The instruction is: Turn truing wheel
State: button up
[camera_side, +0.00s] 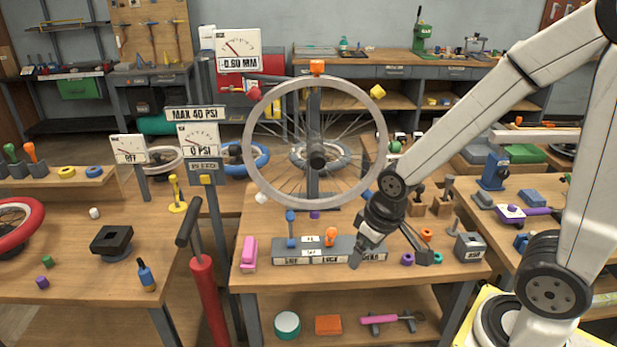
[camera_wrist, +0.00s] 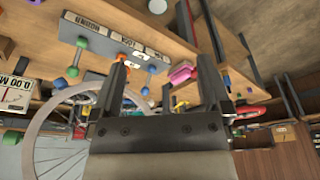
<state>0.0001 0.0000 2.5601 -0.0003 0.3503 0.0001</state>
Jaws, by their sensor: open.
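The truing wheel (camera_side: 272,92), a grey spoked rim with a dark hub, stands upright in a dark stand at the back of the middle bench. An orange block (camera_side: 317,67) shows at its top and a yellow one (camera_side: 377,91) at its upper right. The dial sign above reads -0.60 MM (camera_side: 238,63). My gripper (camera_side: 387,256) is open and empty, low in front of the wheel's lower right, near the labelled grey block. In the wrist view my open fingers (camera_wrist: 162,85) have nothing held between them, and part of the wheel (camera_wrist: 38,128) shows at left.
The labelled grey block (camera_side: 345,257) carries a blue-topped lever (camera_side: 290,228) and an orange-topped lever (camera_side: 330,237). A pink block (camera_side: 249,252) lies to its left, a red pump (camera_side: 207,295) stands further left, and a grey box (camera_side: 469,248) sits at right.

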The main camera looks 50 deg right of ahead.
aim_at(317, 158)
dwell(0.5)
jog(key=w+d+n+g+h, duration=0.1)
jog(key=w+d+n+h, duration=0.2)
jog(key=d+n+h, duration=0.35)
jog(key=w+d+n+h, duration=0.4)
jog(key=d+n, duration=0.3)
jog(key=n, duration=0.2)
jog(key=w+r+n+t, duration=0.1)
jog(key=w+n+t, duration=0.2)
jog(key=w, duration=0.1)
jog(key=w+a+r+n+t+h, duration=0.1)
jog(key=w+n+t, duration=0.3)
jog(key=w, duration=0.1)
jog(key=w+a+r+n+t+h, duration=0.1)
jog(key=w+n+t, duration=0.3)
jog(key=w, duration=0.1)
jog(key=shift+w+a+n, duration=0.2)
jog(key=shift+w+n, duration=0.05)
jog(key=shift+w+d, duration=0.1)
jog(key=shift+d, duration=0.05)
jog(key=shift+x, duration=3.75)
